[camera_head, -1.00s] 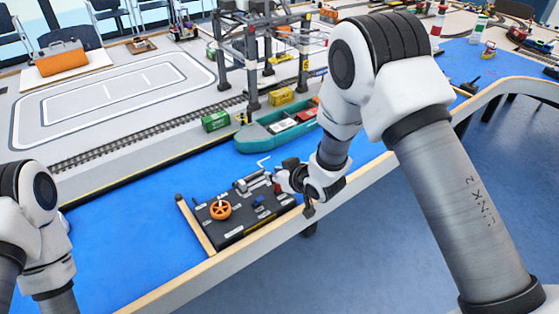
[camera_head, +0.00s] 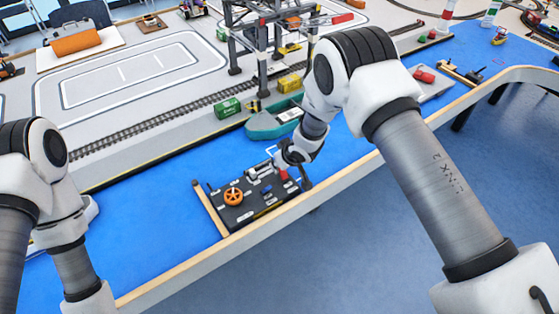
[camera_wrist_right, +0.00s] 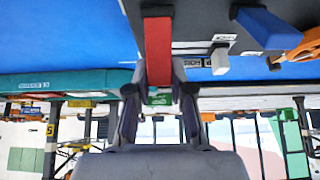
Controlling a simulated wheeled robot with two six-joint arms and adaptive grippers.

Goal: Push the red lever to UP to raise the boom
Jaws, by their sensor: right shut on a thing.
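The black control panel (camera_head: 240,212) lies on the blue table near its front edge. Its red lever (camera_head: 284,175) shows at the panel's right end, partly hidden by my right wrist. My right gripper (camera_head: 283,165) is over that end. In the right wrist view the red lever (camera_wrist_right: 158,48) runs between the two fingers of my right gripper (camera_wrist_right: 159,78), which are shut on it. The lever's position label cannot be read. The gantry crane (camera_head: 262,45) stands behind, partly hidden by my right arm. My left arm is at the left; its gripper is out of view.
A teal ship (camera_head: 262,127) lies behind the panel. Blue table is clear left of the panel.

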